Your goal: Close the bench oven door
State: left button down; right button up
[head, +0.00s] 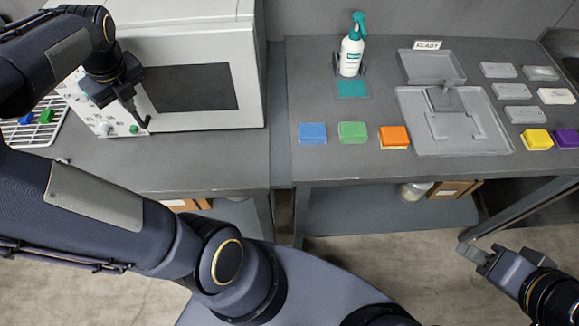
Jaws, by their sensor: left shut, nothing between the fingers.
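The bench oven (215,45) is a white box on the left bench. Its door (190,88), with a dark window, faces me and looks flush or nearly flush with the front; I cannot tell if a small gap is left. A panel with knobs (103,128) is at the left of the front. My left gripper (143,125) is shut and empty in front of the door's left part, hiding some of that edge. I cannot tell if it touches the door. My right gripper (472,250) is low at the right, away from the oven, its finger opening unclear.
A wire rack (42,132) with blue and green blocks is left of the oven. The right bench (315,170) holds a spray bottle (351,52), coloured blocks, grey trays (470,145) and small plates. The left bench's front strip (190,165) is clear.

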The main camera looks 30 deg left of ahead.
pick_arm(q)
jog(key=shift+w+a+r, duration=0.2)
dwell(0.6)
jog(key=shift+d, duration=0.15)
